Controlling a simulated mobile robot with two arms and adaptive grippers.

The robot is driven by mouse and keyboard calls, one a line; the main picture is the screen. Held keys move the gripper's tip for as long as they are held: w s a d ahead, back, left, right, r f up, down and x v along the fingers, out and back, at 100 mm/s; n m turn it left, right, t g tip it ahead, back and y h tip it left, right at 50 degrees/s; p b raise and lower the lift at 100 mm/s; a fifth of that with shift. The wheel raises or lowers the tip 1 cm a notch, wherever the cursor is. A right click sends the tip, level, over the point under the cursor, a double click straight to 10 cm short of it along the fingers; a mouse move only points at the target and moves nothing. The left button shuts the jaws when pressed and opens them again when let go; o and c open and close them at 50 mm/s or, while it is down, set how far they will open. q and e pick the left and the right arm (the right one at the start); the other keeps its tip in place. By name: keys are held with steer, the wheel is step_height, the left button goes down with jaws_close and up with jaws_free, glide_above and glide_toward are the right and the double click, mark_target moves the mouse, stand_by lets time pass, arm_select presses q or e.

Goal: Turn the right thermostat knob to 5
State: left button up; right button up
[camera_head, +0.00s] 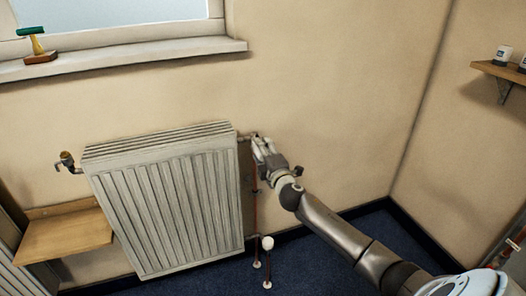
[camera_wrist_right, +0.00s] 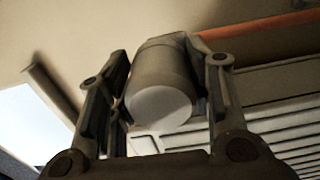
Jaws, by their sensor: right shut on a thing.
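The white radiator (camera_head: 165,200) hangs on the wall in the head view. My right gripper (camera_head: 260,146) is at its upper right corner, next to the pipe there. In the right wrist view, the thermostat knob (camera_wrist_right: 162,85) is a grey cylinder with a pale round end face. It sits between the two fingers of my right gripper (camera_wrist_right: 165,100), which is shut on it. In the head view the gripper mostly hides this knob. No numbers or marker on it can be read. My left gripper is not in view.
A white round cap (camera_head: 268,243) tops a short pipe below my right arm. A wooden shelf (camera_head: 62,236) is at the left, another (camera_head: 500,72) at the right. A green-topped tool (camera_head: 36,45) stands on the sill.

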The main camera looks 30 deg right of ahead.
steer(key=shift+f, duration=0.1)
steer(key=o, duration=1)
steer(key=shift+s, duration=0.1)
steer(key=v, duration=1.2)
